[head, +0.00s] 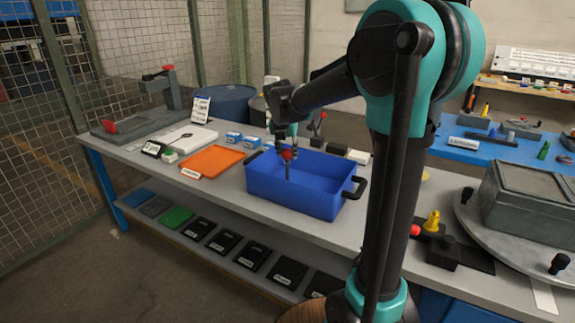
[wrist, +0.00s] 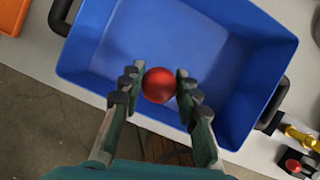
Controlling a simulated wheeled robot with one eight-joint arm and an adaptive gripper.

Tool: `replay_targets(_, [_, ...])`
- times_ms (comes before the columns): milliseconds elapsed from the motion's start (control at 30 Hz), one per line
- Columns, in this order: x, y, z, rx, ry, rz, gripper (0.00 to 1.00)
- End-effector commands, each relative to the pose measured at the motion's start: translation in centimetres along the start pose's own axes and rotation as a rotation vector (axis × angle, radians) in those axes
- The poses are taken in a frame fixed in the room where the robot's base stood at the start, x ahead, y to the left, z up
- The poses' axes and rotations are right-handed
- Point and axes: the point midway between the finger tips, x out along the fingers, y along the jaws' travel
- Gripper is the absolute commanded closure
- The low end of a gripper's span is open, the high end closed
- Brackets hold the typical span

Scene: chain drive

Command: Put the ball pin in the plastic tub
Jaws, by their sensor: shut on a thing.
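The ball pin (head: 287,155) has a round red head; its head also shows in the wrist view (wrist: 159,85). My gripper (wrist: 158,82) is shut on the ball pin, with a finger on each side of the red ball. In the head view my gripper (head: 286,143) hangs over the blue plastic tub (head: 325,204), and the pin points down. The tub is open, with dark handles at its ends, and its inside looks empty. In the wrist view the tub (wrist: 245,35) lies beneath the ball. The pin's shaft is hidden in the wrist view.
An orange tray (head: 212,160) lies left of the tub on the grey bench. Small blue boxes (head: 242,140) stand behind it. Right of my arm are a yellow knob part (head: 432,222) and a round plate with a grey box (head: 535,205).

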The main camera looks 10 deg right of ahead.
Motion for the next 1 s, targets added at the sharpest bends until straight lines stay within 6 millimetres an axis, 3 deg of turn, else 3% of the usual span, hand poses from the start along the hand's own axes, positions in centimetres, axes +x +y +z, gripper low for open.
replay_targets(433, [4.2, 0.0, -1.7, 0.000, 0.000, 0.000, 1.00])
replay_targets(833, [4.7, 0.0, -1.9, 0.000, 0.000, 0.000, 1.00])
replay_targets(867, [4.7, 0.0, -1.9, 0.000, 0.000, 0.000, 0.64])
replay_targets(1000, [4.6, 0.0, -1.9, 0.000, 0.000, 0.000, 0.47])
